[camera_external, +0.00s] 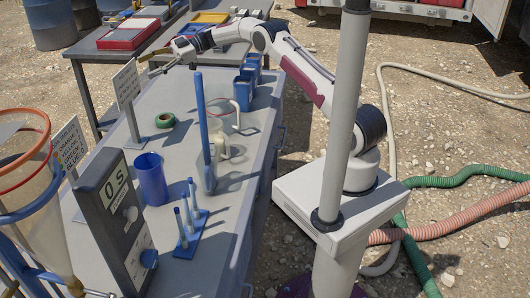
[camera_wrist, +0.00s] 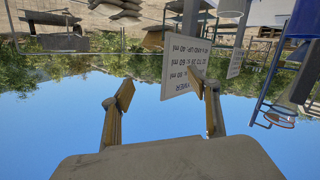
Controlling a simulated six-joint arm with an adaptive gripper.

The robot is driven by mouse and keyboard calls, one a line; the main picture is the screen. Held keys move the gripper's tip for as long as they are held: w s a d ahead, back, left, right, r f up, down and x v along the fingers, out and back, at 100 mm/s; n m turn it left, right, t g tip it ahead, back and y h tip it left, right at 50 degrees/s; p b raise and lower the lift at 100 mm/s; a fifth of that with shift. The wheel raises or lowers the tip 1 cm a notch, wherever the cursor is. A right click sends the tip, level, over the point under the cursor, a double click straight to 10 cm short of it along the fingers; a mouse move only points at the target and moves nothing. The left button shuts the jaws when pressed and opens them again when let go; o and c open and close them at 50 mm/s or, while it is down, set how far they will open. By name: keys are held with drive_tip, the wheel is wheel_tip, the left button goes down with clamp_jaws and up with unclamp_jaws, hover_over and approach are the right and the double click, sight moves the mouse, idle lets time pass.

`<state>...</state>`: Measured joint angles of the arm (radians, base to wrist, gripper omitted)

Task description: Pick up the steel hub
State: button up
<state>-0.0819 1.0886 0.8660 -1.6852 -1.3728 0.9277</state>
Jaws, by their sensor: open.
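I cannot make out a steel hub in either view. My gripper (camera_external: 146,66) is at the far left end of my outstretched arm, above the far end of the grey bench (camera_external: 184,86). In the wrist view my gripper (camera_wrist: 160,88) has its two fingers spread wide with nothing between them. That view is upside down and shows mostly sky, with a white sign (camera_wrist: 184,65) behind the right finger.
On the bench stand blue cups (camera_external: 242,91), a tall blue rod (camera_external: 203,122), a blue beaker (camera_external: 151,178), a green tape ring (camera_external: 165,120), a peg rack (camera_external: 187,232) and a timer (camera_external: 112,205). A second table (camera_external: 95,50) with trays stands behind.

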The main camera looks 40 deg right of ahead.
drive_tip(key=s+a+f+n+g+h, duration=0.1)
drive_tip(key=s+f+g, duration=0.1)
drive_tip(key=s+f, duration=0.3)
drive_tip(key=s+a+f+n+g+h, duration=0.1)
drive_tip(key=s+a+f+g+h, duration=0.1)
drive_tip(key=f, duration=0.6)
drive_tip(key=s+a+f+n+g+h, duration=0.1)
drive_tip(key=s+f+n+g+h, duration=0.1)
drive_tip(key=s+f+g, duration=0.2)
drive_tip(key=shift+s+a+f, duration=0.2)
drive_tip(key=shift+s+f, duration=0.55)
drive_tip(key=shift+s, duration=0.15)
drive_tip(key=shift+s+a+f, duration=0.15)
drive_tip(key=shift+s+f, duration=0.6)
drive_tip(key=shift+s, duration=0.15)
drive_tip(key=shift+x, duration=1.3)
drive_tip(key=shift+s, duration=0.1)
drive_tip(key=shift+x, duration=2.55)
drive_tip(key=c, duration=1.5)
